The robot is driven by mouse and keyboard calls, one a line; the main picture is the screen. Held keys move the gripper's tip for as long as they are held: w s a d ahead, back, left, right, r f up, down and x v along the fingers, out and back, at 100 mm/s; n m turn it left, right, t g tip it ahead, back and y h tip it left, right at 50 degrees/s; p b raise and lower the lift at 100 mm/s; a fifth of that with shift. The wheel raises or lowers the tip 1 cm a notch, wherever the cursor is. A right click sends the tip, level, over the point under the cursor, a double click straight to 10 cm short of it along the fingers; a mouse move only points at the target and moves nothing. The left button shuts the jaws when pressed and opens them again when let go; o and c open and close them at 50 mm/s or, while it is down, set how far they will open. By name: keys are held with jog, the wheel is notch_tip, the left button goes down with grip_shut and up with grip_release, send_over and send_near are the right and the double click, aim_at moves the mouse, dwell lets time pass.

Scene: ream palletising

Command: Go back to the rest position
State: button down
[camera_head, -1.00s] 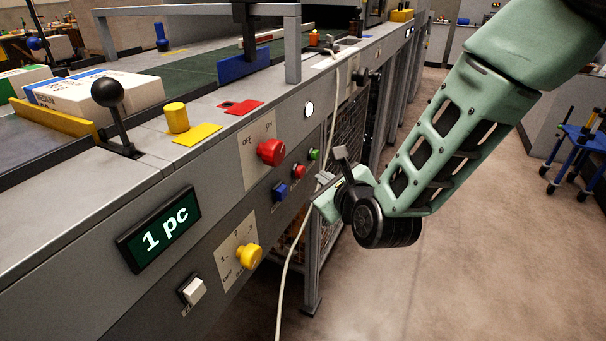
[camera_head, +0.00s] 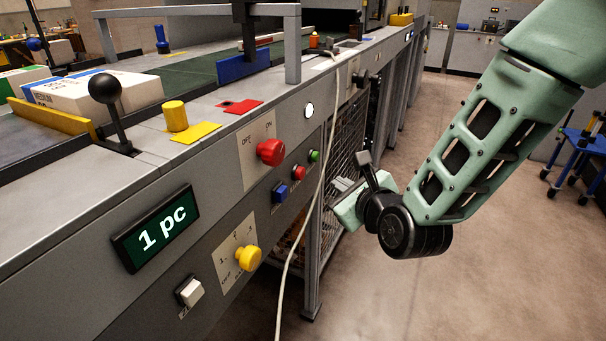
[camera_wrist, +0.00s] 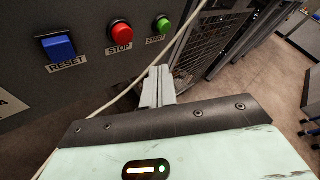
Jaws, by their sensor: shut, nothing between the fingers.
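My gripper (camera_wrist: 157,88) is shut with nothing in it. In the wrist view its fingers lie together, apart from the machine's front panel, below the red stop button (camera_wrist: 120,33) and the green start button (camera_wrist: 162,24). In the head view my gripper (camera_head: 341,187) hangs beside the machine front, right of the buttons, and is partly hidden by my wrist. The blue reset button (camera_wrist: 59,47) is at the left of the wrist view.
A white cable (camera_head: 309,200) hangs down the machine front close to my gripper. A mesh guard (camera_head: 345,140) stands behind. A blue wheeled stand (camera_head: 580,150) is at the right edge. The floor (camera_head: 440,290) below my arm is clear.

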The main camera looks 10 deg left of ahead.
jog(key=s+d+r+n+g+h+p, duration=0.2)
jog(key=s+d+r+n+g, duration=0.1)
jog(key=s+n, duration=0.6)
jog(key=s+d+r+n+g+h+p, duration=0.2)
jog(key=s+d+n+g, duration=0.3)
jog(key=s+n, duration=0.5)
jog(key=s+d+r+n+g+h+p, duration=0.2)
jog(key=s+d+r+n+g+p, duration=0.1)
jog(key=s+n, duration=0.7)
notch_tip(320, 180, up, 2)
jog(key=d+n+g, duration=0.1)
jog(key=n+g, duration=0.1)
jog(key=n, duration=0.1)
jog(key=shift+n+p, duration=0.3)
jog(key=shift+n, duration=0.1)
